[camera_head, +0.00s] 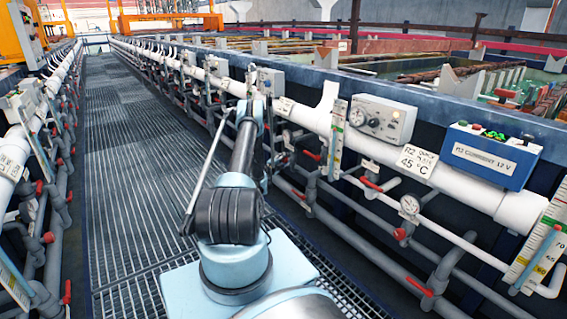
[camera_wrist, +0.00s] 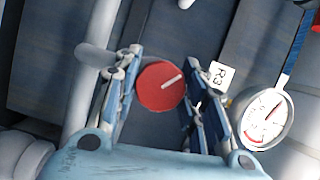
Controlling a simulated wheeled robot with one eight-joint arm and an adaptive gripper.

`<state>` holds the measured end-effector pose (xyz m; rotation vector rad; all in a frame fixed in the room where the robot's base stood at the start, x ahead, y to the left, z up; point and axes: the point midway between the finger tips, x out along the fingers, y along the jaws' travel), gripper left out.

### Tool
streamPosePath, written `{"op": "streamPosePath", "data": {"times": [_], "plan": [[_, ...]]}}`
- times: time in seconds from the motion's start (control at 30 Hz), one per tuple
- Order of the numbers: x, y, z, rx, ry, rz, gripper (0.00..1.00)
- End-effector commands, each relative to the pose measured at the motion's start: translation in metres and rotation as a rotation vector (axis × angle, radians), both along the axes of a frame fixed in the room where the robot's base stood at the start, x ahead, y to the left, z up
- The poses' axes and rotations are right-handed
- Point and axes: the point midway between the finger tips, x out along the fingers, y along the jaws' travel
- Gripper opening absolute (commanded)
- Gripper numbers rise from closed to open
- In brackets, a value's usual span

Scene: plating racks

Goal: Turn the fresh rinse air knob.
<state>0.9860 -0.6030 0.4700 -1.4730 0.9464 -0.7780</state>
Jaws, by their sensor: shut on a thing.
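A round red knob (camera_wrist: 158,87) with a white pointer line sits between the two blue fingers of my gripper (camera_wrist: 162,80) in the wrist view. The fingers are shut on the knob, one on each side. The white line points to the right and slightly up in that view. A white tag reading R3 (camera_wrist: 221,75) is just right of the right finger. In the head view my arm reaches toward the pipe row on the right side of the walkway, and its links hide the knob and the fingertips.
A round gauge (camera_wrist: 265,119) is close to the right finger. In the head view, a grey control box (camera_head: 382,118), a blue box (camera_head: 491,154) and a white pipe (camera_head: 470,191) line the right side. The grated walkway (camera_head: 130,170) is clear to the left.

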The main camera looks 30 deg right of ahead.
Motion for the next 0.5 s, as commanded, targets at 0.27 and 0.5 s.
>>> {"op": "streamPosePath", "data": {"times": [0.27,0.5], "plan": [[-0.0027,-0.0005,-0.0021,0.013,-0.148,-0.005,0.15],[-0.0028,-0.0005,-0.0017,0.019,-0.207,-0.005,0.15]]}}
